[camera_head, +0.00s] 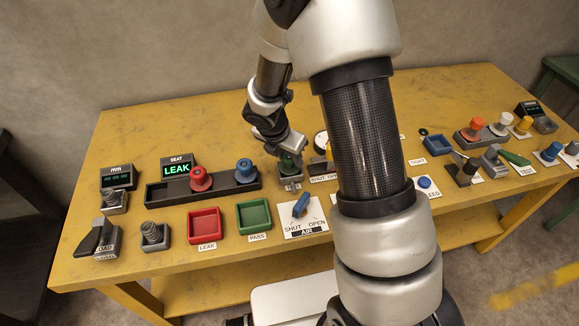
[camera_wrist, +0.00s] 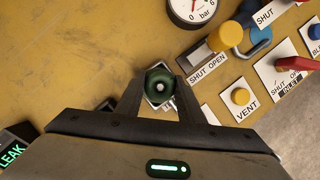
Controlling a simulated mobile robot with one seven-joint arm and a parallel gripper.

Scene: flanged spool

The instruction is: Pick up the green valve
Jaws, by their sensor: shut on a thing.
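The green valve (camera_head: 288,165) is a small flanged green spool with a pale centre, on the yellow table right of the black rack. In the wrist view the green valve (camera_wrist: 160,84) sits between the two dark fingers of my gripper (camera_wrist: 160,103). In the head view my gripper (camera_head: 287,152) is low over it and partly covers it. My gripper is shut on the valve. A small metal block shows under and around the valve; I cannot tell whether the valve is lifted off it.
A black rack (camera_head: 218,189) with a red and a blue spool stands to the left, near the LEAK display (camera_head: 177,167). Red (camera_head: 204,225) and green (camera_head: 254,214) trays lie in front. A gauge (camera_wrist: 194,8) and a vent button (camera_wrist: 240,96) are close by.

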